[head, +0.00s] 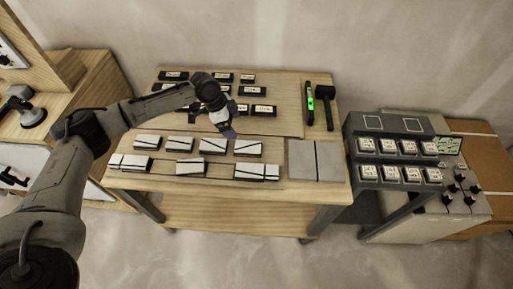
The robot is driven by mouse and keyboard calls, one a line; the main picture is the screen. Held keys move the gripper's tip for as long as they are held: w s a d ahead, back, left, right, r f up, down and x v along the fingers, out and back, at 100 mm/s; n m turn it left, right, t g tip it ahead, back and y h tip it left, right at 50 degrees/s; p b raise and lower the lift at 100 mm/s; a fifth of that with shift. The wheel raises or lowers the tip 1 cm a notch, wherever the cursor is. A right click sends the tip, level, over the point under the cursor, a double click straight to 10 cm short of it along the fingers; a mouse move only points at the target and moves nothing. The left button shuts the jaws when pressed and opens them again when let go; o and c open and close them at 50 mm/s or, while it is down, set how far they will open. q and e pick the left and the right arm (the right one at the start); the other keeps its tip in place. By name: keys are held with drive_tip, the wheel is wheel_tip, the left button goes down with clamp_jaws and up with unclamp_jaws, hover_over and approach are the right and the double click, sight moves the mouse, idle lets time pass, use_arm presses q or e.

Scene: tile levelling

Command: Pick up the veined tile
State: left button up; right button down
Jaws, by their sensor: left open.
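Several white tiles with dark lines across them lie in two rows on the wooden table; I cannot tell which one the task means. The back row includes a tile (213,147) with a slanting dark line and a tile (248,149) to its right. The front row includes a tile (191,168) and a tile (257,173). My left gripper (230,134) is open and points down just above the back row, between those two back tiles. It appears apart from them, and its fingertips are small in view. My right gripper is not in view.
Two larger grey slabs (301,160) lie at the table's right. A level with a green light (310,101) and a black mallet (324,100) lie behind them. Black labelled blocks (252,91) fill the table's back. A grey rack (392,160) stands right of the table.

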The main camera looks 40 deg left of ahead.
use_arm(q)
drive_tip(key=b, duration=0.2)
hover_over(247, 146)
drive_tip(key=a, duration=0.1)
drive_tip(key=shift+m, duration=0.4)
drive_tip(key=f, duration=0.5)
drive_tip(key=s+f, duration=0.1)
drive_tip(key=f, duration=0.2)
drive_tip(key=shift+f, duration=0.4)
drive_tip(key=b+x, duration=0.1)
drive_tip(key=x, duration=0.3)
drive_tip(key=shift+w+a, duration=0.1)
drive_tip(key=shift+a, duration=0.1)
drive_tip(key=shift+f, duration=0.2)
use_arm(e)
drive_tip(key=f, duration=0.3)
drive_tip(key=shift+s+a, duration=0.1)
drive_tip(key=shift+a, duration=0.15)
use_arm(q)
drive_tip(key=shift+f, duration=0.1)
drive_tip(key=shift+c, duration=0.2)
